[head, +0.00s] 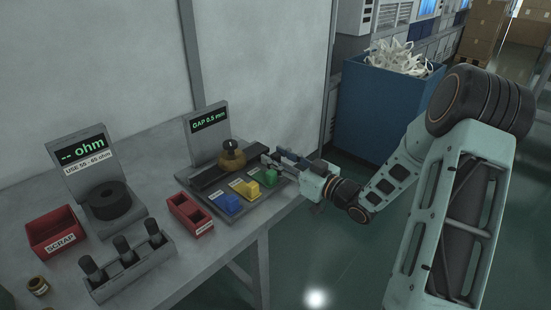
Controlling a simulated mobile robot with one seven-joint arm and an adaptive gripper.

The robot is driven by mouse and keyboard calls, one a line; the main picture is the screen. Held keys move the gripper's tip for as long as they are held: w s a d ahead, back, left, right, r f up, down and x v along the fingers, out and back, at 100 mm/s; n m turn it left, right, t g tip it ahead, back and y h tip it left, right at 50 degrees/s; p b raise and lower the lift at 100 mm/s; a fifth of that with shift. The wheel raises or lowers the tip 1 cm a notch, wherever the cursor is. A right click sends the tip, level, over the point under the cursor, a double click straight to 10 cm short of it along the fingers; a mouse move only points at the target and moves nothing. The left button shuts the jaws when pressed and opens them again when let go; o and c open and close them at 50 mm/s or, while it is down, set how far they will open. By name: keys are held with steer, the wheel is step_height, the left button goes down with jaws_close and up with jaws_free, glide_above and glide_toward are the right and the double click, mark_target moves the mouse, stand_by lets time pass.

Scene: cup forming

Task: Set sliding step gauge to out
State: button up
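The gap gauge station has an upright panel (208,134) with a lit display reading "GAP 0.5 mm". In front of it are a dark rail (210,178) and a round brass-coloured piece (232,157). A blue block (228,203), a yellow block (252,190) and a green block (270,177) stand in a row on the dark base. Which part is the sliding step gauge, I cannot tell for certain. My gripper (272,160) reaches in from the right, by the rail's right end and just behind the green block. Its fingertips are small and dark; their spacing and any contact are unclear.
Left on the grey table (180,270) stand an "ohm" meter (80,153) with a black round part (109,200), a red scrap bin (56,233), a rack (131,262) with dark cylinders and a small red tray (190,214). A blue bin (375,110) stands behind my arm.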

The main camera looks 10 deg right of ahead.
steer(key=shift+w+a, duration=0.2)
steer(key=shift+w, duration=0.1)
steer(key=shift+c, duration=0.6)
jaws_close()
